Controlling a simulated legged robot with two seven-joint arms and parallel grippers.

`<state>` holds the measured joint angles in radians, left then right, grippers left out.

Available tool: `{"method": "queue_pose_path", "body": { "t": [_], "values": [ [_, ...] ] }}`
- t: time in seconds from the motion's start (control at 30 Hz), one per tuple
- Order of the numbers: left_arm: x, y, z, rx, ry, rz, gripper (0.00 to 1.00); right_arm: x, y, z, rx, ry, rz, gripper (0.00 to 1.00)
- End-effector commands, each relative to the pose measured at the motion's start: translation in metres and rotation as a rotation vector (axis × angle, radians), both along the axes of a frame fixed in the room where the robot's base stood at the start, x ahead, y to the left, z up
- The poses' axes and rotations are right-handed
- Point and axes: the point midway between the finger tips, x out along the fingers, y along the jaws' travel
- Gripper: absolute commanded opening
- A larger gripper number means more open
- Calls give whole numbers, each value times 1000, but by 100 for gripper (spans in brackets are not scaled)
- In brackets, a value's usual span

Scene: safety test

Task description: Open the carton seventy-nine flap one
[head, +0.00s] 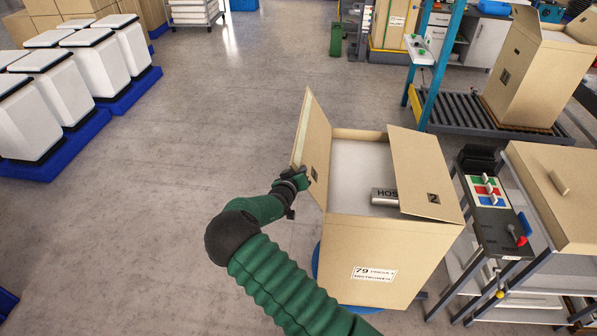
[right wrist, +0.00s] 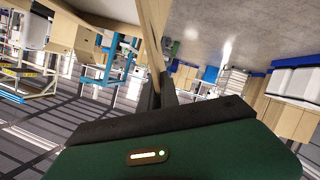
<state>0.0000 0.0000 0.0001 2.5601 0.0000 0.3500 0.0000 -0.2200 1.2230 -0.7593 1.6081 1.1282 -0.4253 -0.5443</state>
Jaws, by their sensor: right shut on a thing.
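Carton seventy-nine (head: 385,262) is a tall open-topped cardboard box with a "79" label on its front. Its left flap (head: 316,140), taken as flap one, stands raised and leans outward to the left. The right flap (head: 428,172), marked 2, is tilted up on the right. My right gripper (head: 298,178) is shut on the left flap's outer edge. In the right wrist view the flap (right wrist: 154,40) runs edge-on between the dark fingers (right wrist: 158,90). My left gripper is not in view.
A grey labelled item (head: 384,196) shows inside the carton's opening. White bins on blue pallets (head: 85,135) stand at left. The floor between is clear.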

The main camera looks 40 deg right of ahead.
Motion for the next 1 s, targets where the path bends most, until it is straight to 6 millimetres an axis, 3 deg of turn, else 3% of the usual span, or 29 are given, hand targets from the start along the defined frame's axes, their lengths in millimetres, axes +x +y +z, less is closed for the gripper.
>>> {"method": "queue_pose_path", "body": {
  "t": [0.17,0.2,0.33,0.67,0.83,1.0],
  "values": [
    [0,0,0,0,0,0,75,1,2,-1,2,0,2,0],
    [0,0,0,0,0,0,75,1,2,-1,2,0,2,9],
    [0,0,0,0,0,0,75,1,1,-1,1,0,2,26],
    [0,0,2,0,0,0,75,-1,2,2,1,-1,0,27],
    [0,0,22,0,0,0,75,-11,24,16,2,0,2,27],
    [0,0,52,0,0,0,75,-34,66,35,3,1,3,27]
  ]
}}
